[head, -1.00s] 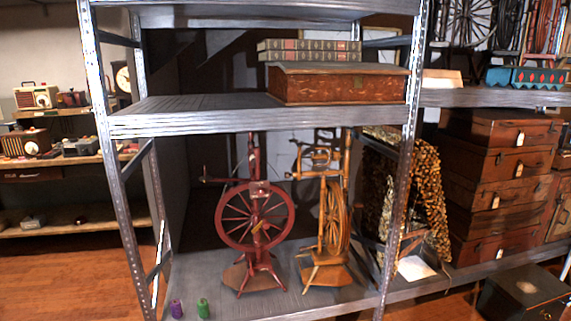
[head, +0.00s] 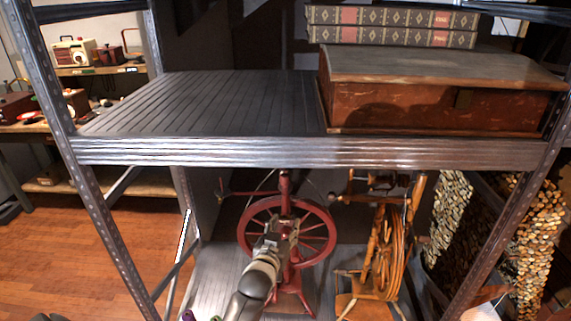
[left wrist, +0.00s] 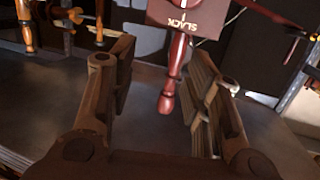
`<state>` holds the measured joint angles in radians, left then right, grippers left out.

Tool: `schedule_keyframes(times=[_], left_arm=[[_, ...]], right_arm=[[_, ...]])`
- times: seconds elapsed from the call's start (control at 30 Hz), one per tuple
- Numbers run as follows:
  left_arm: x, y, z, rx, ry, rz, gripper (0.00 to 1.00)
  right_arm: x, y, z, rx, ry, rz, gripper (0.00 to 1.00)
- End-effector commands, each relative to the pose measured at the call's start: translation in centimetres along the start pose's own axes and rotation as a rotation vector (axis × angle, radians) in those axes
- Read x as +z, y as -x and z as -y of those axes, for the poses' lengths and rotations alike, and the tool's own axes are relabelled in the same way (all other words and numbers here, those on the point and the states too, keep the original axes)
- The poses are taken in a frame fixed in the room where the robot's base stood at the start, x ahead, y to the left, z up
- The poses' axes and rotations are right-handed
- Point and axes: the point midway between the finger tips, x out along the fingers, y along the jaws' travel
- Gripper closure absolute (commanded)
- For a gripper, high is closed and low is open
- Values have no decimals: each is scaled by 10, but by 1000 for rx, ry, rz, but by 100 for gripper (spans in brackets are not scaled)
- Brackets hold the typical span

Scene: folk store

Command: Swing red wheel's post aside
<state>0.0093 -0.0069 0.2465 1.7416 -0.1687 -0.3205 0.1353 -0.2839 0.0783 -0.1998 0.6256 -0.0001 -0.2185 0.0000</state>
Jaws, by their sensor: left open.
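The red spinning wheel (head: 322,222) stands on the lower shelf, with its upright post (head: 284,187) rising near the upper shelf's edge. My left gripper (head: 278,232) is in front of the wheel and hides part of its hub. In the left wrist view, my left gripper (left wrist: 160,62) is open. A red turned post (left wrist: 173,75) shows beyond and between its fingers, apart from both. A dark red plate marked "SLACK" (left wrist: 187,17) sits at the post's upper end in that view. My right gripper is not in view.
An orange-brown spinning wheel (head: 388,250) stands close on the right. The upper shelf (head: 200,105) crosses above, bearing a wooden box (head: 430,95) and books. Metal uprights flank the bay. A purple spool (head: 188,316) shows at the bottom.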

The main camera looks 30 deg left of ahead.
Motion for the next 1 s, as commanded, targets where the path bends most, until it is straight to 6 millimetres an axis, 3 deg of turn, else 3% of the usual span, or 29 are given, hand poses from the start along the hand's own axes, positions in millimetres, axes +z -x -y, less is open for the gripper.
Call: schedule_keyframes(times=[0.03, 0.1, 0.2, 0.47, 0.8, 1.0], left_arm=[[-36, 3, 9, -20, 11, -47, 55], [-66, 6, 18, -39, 19, -94, 55], [-87, 8, 24, -54, 26, -130, 55], [-98, -15, 28, -58, 27, -140, 55], [-103, -67, 30, -57, 27, -137, 55], [-105, -87, 32, -57, 26, -138, 55]], right_arm=[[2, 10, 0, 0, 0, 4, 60], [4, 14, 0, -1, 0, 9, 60], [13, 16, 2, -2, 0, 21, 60], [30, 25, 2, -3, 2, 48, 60], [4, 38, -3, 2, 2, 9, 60], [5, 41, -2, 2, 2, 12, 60]])
